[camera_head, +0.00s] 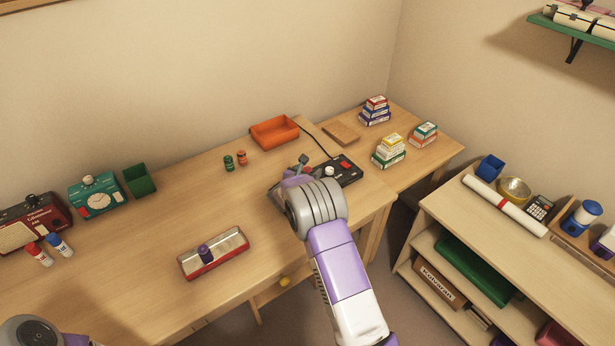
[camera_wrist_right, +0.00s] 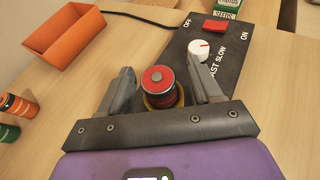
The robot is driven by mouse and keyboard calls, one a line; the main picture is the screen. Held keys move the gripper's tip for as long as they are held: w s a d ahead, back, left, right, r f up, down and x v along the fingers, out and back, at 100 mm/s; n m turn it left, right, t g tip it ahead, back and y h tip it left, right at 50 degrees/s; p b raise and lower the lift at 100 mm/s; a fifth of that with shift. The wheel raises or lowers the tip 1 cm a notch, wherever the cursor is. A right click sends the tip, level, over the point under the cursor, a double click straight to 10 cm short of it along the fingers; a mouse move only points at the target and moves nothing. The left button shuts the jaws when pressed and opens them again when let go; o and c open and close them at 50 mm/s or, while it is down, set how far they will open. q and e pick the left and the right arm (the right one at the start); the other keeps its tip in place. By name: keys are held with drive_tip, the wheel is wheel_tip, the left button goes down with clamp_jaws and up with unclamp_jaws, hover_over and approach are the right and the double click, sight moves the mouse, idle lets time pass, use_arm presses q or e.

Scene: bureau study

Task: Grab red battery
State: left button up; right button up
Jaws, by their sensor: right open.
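The red battery (camera_wrist_right: 158,80) stands upright between the two fingers of my right gripper (camera_wrist_right: 161,67) in the right wrist view. The gripper is open, with a finger on each side of it. I cannot tell whether either finger touches it. In the head view my right gripper (camera_head: 292,174) is over the desk beside the black control box (camera_head: 345,175), and my own wrist hides the battery. Only part of my left arm shows at the bottom left corner; its gripper is out of view.
The black control box with a white knob and red switch is just beyond the battery. An orange tray (camera_head: 274,132), a green battery (camera_head: 228,163) and an orange battery (camera_head: 242,158) stand to the left. A red-edged holder (camera_head: 228,243) with a purple battery (camera_head: 205,254) lies nearer.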

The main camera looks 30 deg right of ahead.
drive_tip(key=c, duration=1.1)
